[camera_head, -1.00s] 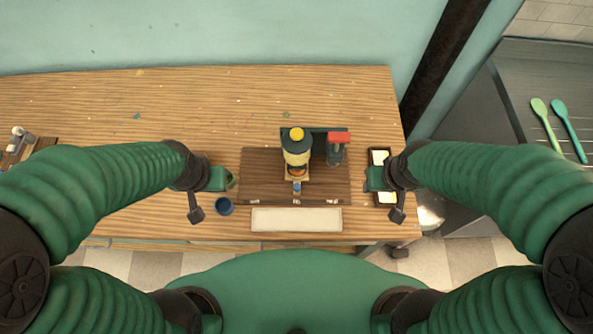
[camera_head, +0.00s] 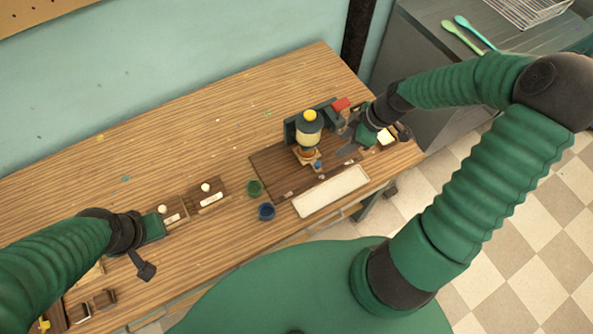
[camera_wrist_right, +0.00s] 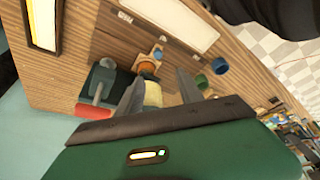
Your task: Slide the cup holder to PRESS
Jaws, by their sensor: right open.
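The cup holder (camera_head: 306,160) is a small wooden slide with a blue knob (camera_head: 318,165), set on a dark brown board (camera_head: 270,178) below the yellow dispenser (camera_head: 309,132). An orange-brown item sits in it; it also shows in the right wrist view (camera_wrist_right: 146,66). Small pale labels along the board's front are too small to read. My right gripper (camera_head: 343,141) is open and empty, right of the holder and apart from it. In the wrist view its fingers (camera_wrist_right: 158,84) point toward the dispenser and holder. My left gripper (camera_head: 152,229) is far left, its fingers unclear.
A pale tray (camera_head: 331,192) lies in front of the board. Green (camera_head: 254,188) and blue (camera_head: 266,211) cups stand left of it. Small wooden boxes (camera_head: 207,196) sit near my left gripper. The back of the table is clear.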

